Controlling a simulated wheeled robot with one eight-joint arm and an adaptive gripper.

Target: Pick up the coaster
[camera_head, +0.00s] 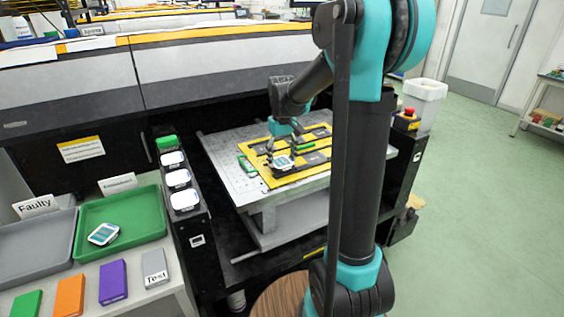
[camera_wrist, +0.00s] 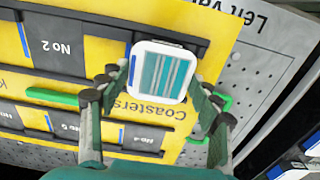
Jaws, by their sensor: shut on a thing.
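A white, square coaster (camera_wrist: 162,72) with rounded corners and teal and grey stripes is in the upper middle of the wrist view. It lies over the yellow board (camera_wrist: 200,20), beside the printed word "Coasters". My gripper (camera_wrist: 160,78) has one finger on each side of the coaster and is shut on it. In the head view, my gripper (camera_head: 281,148) is low over the board, with the coaster (camera_head: 282,161) at its tips. I cannot tell whether the coaster touches the board.
The board has dark numbered strips (camera_wrist: 62,46) and green bars (camera_wrist: 50,97). It lies on a perforated metal table (camera_head: 222,160). At left are a green tray (camera_head: 150,213) holding a similar striped piece, a grey "Faulty" tray (camera_head: 35,245) and several coloured boxes (camera_head: 113,282).

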